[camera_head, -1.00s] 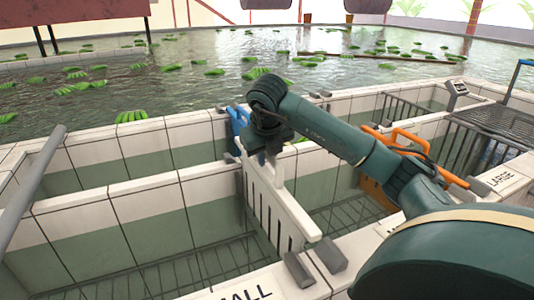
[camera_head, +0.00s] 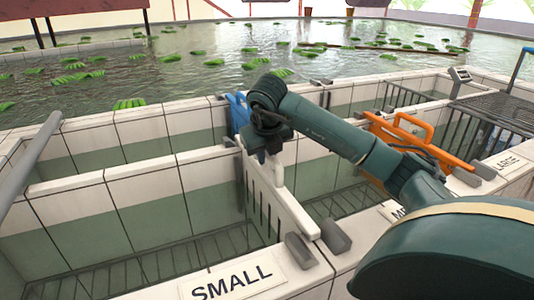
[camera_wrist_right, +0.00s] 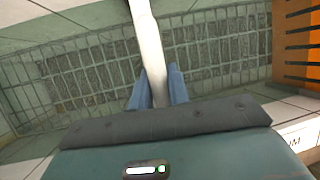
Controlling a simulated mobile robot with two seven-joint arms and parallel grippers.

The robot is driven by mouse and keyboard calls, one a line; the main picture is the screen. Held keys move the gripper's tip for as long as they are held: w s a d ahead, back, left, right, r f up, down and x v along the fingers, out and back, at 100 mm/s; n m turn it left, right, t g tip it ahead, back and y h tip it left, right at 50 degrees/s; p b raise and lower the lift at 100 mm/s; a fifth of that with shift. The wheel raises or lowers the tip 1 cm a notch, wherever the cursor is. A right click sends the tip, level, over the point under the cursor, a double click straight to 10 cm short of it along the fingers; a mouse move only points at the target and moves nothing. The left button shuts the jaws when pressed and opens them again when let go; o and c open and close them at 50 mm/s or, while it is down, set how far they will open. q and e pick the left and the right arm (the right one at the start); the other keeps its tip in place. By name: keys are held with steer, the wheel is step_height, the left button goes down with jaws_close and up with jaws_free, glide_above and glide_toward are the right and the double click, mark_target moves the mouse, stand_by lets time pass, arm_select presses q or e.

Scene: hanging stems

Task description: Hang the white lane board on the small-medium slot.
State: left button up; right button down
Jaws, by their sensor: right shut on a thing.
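The white lane board (camera_head: 283,212), a slatted panel with a handle on top, stands upright across the channel between the SMALL lane and the lane to its right. My right gripper (camera_head: 268,150) is shut on the board's handle; in the right wrist view its blue fingers (camera_wrist_right: 158,88) flank the white board (camera_wrist_right: 148,40). The small-medium slot shows as two grey blocks (camera_head: 300,250) (camera_head: 335,236) on the near wall. The board's near end is close to the gap between them; whether it touches is unclear. The far end is partly hidden by my gripper. My left gripper is not in view.
A blue board (camera_head: 237,110) stands just behind my gripper. An orange board (camera_head: 405,135) hangs to the right, near the LARGE label (camera_head: 505,163). The SMALL label (camera_head: 232,282) lies on the near wall. Water with green bunches (camera_head: 130,103) lies beyond.

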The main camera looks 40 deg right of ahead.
steer(key=shift+f+b, duration=0.3)
stand_by(0.5)
jaws_free()
stand_by(1.0)
stand_by(0.3)
